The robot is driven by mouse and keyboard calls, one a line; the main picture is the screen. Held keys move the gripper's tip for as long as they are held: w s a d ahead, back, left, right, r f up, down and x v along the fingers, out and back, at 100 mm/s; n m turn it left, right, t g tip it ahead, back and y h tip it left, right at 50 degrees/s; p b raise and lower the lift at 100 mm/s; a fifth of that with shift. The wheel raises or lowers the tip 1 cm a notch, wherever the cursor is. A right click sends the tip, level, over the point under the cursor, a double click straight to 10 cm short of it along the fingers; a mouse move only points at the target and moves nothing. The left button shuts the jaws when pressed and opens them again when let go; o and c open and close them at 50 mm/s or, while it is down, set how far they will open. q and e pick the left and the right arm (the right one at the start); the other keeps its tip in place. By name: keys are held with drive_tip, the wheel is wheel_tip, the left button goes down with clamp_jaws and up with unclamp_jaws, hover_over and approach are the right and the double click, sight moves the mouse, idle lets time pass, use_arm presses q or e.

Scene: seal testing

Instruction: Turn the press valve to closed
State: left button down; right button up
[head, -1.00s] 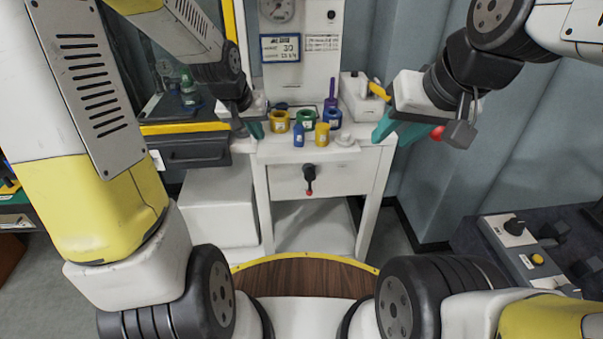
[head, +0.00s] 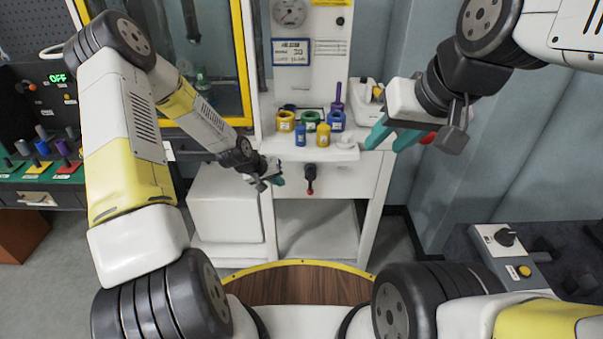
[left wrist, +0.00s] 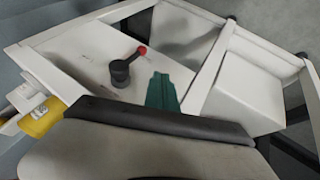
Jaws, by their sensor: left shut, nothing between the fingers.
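The press valve (head: 310,175) is a black lever with a red tip on the front of the white press stand (head: 350,180). In the head view its lever hangs down. The valve also shows in the left wrist view (left wrist: 122,72), left of the fingers, with its red tip toward the upper right. My left gripper (head: 278,181) is shut and empty, left of the valve and apart from it. Its teal fingers (left wrist: 162,92) show in the left wrist view. My right gripper (head: 393,137) is open and empty at the stand's right edge.
A white box (head: 225,205) stands left of the stand. A control box (head: 507,250) is at lower right. The space before the valve is clear.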

sight(310, 182)
use_arm(q)
drive_tip(key=shift+w+d+f, duration=0.9)
drive_tip(key=shift+d+f, duration=0.4)
drive_tip(key=shift+f, duration=0.05)
drive_tip(key=shift+w+d+f, duration=0.9)
drive_tip(key=shift+d+f, duration=0.4)
drive_tip(key=shift+w+d+f, duration=0.9)
drive_tip(key=shift+d+f, duration=0.4)
drive_tip(key=shift+f, duration=0.05)
